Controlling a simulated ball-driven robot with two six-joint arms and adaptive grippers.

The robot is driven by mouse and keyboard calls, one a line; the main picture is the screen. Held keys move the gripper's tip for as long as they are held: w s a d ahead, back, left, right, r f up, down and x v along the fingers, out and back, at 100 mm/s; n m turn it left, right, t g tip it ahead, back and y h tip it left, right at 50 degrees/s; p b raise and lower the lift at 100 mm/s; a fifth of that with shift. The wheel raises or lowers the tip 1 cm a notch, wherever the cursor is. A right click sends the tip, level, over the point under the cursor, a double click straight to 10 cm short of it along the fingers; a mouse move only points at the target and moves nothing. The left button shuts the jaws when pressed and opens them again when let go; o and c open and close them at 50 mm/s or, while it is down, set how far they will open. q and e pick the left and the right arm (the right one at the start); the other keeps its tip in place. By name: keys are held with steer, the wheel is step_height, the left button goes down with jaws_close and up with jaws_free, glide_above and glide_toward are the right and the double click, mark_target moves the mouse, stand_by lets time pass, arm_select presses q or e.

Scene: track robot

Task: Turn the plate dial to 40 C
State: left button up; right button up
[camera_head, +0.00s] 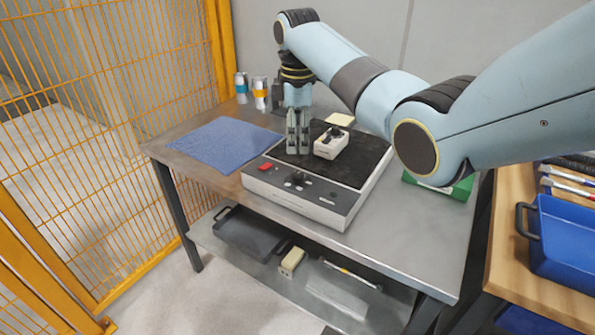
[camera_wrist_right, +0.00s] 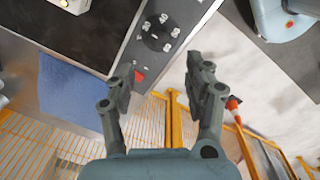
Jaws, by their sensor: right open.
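The hot plate, a pale box with a black top (camera_head: 345,172), stands on the metal table. Its front panel (camera_head: 315,200) carries a dark dial (camera_head: 299,177) and a red button (camera_head: 265,167). My right gripper (camera_head: 298,150) points down above the plate, behind the dial in the head view. In the right wrist view its fingers (camera_wrist_right: 160,75) are apart with nothing between them, and the dial lies beyond the tips. My left gripper is not in view.
A small white device (camera_head: 331,143) sits on the black top, close right of my right gripper. A blue mat (camera_head: 222,145) lies to the left, with small bottles (camera_head: 260,95) behind. An orange mesh fence (camera_head: 95,110) borders the left. A blue crate (camera_head: 565,240) is at far right.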

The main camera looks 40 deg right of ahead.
mark_target(297, 174)
steer(key=f, duration=0.3)
steer(key=f+b, duration=0.1)
steer(key=f, duration=0.6)
steer(key=shift+w+d+f+b, duration=0.15)
steer(key=shift+w+f+b, duration=0.15)
steer(key=shift+b, duration=0.1)
steer(key=shift+c, duration=0.3)
jaws_close()
